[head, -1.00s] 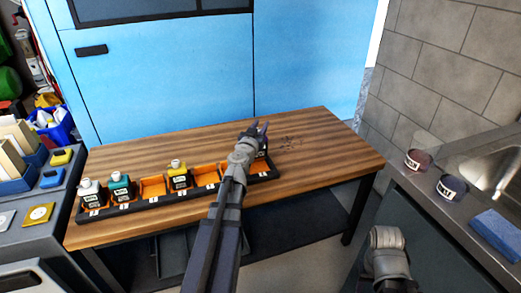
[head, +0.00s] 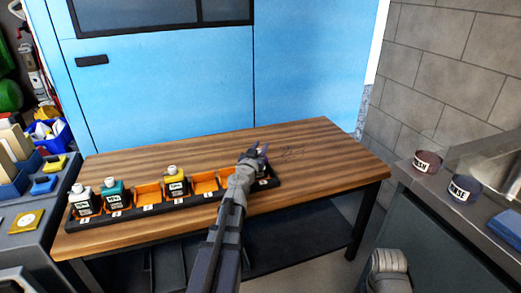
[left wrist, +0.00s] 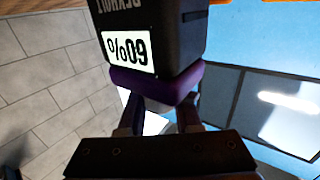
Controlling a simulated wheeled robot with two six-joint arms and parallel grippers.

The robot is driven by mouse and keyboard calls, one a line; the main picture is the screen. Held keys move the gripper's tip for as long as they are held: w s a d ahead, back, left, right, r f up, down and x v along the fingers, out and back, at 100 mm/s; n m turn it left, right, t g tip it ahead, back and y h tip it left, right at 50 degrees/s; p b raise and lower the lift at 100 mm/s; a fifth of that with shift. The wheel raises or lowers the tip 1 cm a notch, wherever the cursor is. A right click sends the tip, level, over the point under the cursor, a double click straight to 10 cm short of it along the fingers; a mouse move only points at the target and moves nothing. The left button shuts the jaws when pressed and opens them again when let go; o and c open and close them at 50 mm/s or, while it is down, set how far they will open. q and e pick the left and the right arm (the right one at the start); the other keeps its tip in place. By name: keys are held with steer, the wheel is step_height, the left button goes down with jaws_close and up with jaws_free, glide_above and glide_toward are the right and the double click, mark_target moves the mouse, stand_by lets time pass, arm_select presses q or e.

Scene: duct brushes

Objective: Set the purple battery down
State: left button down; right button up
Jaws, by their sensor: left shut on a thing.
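My left gripper (head: 256,153) is over the right end of the black rack (head: 180,216) on the wooden table. In the left wrist view its fingers (left wrist: 158,120) are shut on the purple battery (left wrist: 155,84). The battery has a dark body, a purple band and a white label reading 60%, upside down in that view. Its far end runs out of that view. In the head view my gripper and wrist mostly hide the battery and the right end of the rack, so I cannot tell whether it touches the rack.
The rack holds a white-topped battery (head: 85,202), a teal battery (head: 114,196) and another dark battery (head: 175,183). Two orange slots (head: 148,194) and (head: 205,184) are empty. The table's right part (head: 335,165) is mostly clear. Two labelled round items stand by the sink.

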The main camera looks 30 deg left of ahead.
arm_select(q)
steer(key=shift+f, duration=0.1)
steer(key=shift+f, duration=0.15)
steer(key=c, duration=0.6)
jaws_free()
steer(key=shift+r, duration=0.2)
